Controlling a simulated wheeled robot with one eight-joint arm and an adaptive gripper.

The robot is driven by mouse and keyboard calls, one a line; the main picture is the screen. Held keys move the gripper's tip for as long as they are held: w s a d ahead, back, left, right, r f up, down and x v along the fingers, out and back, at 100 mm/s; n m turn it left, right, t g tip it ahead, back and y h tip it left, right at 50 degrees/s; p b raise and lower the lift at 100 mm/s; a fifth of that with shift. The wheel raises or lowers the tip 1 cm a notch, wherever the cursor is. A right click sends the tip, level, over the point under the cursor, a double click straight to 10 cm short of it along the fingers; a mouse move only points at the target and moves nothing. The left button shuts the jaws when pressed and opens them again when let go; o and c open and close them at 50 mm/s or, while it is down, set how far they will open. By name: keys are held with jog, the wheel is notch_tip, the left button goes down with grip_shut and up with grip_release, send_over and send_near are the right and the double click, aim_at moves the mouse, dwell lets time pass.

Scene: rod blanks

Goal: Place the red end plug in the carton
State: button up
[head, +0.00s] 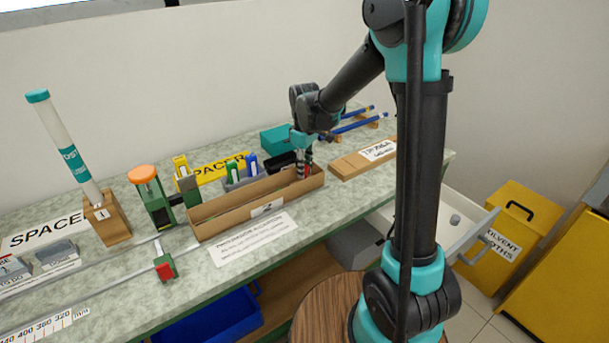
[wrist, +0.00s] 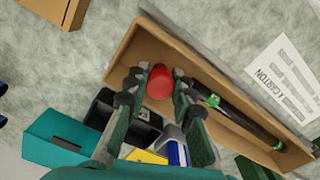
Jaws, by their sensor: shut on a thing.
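The red end plug (wrist: 159,83) is a rounded red piece held between the fingertips of my gripper (wrist: 161,87). In the head view, my gripper (head: 303,170) points down at the right end of the carton, with a bit of red at its tips. The carton (head: 228,219) is a long, open brown box on the bench. In the wrist view, the plug shows against the inside of the carton (wrist: 124,57) near one end. I cannot tell whether the plug touches the carton's floor. A dark rod (wrist: 243,119) with a green end lies in the carton.
Close behind the carton stand a grey holder with green and blue markers (head: 243,176), a black item (head: 279,162) and a teal box (head: 275,138). A brown board (head: 352,164) lies to the right. A printed carton label sheet (head: 240,240) lies in front. An orange-topped stand (head: 150,195) is left.

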jog(key=shift+f, duration=1.35)
jog(key=shift+f, duration=0.1)
jog(key=o, duration=0.7)
jog(key=shift+o, duration=0.2)
